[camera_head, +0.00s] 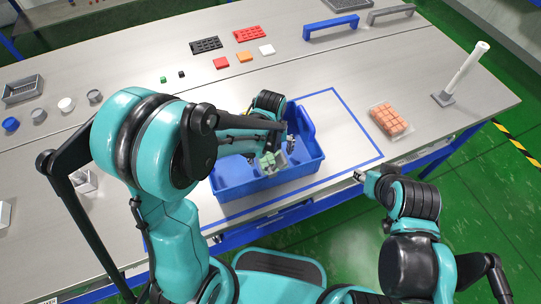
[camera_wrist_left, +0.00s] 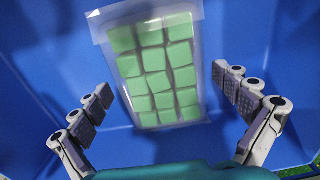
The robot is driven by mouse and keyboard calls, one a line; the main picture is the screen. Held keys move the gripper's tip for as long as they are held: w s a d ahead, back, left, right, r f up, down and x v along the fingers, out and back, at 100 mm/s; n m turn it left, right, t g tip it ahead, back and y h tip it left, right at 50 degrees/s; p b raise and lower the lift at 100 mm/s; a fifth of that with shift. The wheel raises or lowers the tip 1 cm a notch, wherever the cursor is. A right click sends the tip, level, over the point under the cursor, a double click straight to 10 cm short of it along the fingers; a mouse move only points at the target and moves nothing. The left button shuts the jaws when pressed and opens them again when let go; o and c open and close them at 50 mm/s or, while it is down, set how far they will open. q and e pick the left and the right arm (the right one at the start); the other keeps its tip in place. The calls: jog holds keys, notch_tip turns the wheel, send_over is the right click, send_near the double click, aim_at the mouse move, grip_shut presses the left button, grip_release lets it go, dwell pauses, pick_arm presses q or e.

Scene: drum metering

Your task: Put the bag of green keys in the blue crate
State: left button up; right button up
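The bag of green keys (camera_head: 270,164) is inside the blue crate (camera_head: 240,190). In the left wrist view the clear bag (camera_wrist_left: 155,68) shows rows of green keys against the blue crate walls (camera_wrist_left: 245,35). My left gripper (camera_head: 272,150) is over the crate, pointing down into it. Its fingers (camera_wrist_left: 163,90) are spread wide on either side of the bag, with gaps between them and it. Whether the bag lies flat on the crate floor is hard to tell. My right gripper (camera_head: 360,176) is off the table's front edge, right of the crate, with nothing visible in it.
A bag of orange keys (camera_head: 391,120) and a white post on a grey base (camera_head: 460,75) stand at the right. Black and red trays (camera_head: 249,33) and small coloured blocks (camera_head: 244,57) lie behind the crate. A blue outline (camera_head: 365,140) surrounds the crate.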

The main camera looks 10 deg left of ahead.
aim_at(270, 156)
pick_arm(q)
jog(key=shift+r+p, duration=0.3)
notch_tip(270, 156, up, 11)
jog(key=p, duration=0.4)
jog(key=s+a+r+n+t, duration=0.3)
jog(key=s+a+r+n, duration=0.1)
jog(key=n, duration=1.1)
jog(key=s+a+r+n+t, duration=0.4)
jog(key=s+n, duration=0.1)
jog(key=n, duration=0.9)
jog(key=shift+s+a+n, duration=0.15)
jog(key=shift+s+n, duration=0.2)
jog(key=shift+n, duration=0.05)
jog(key=shift+f+b, duration=0.45)
jog(key=shift+f, duration=0.1)
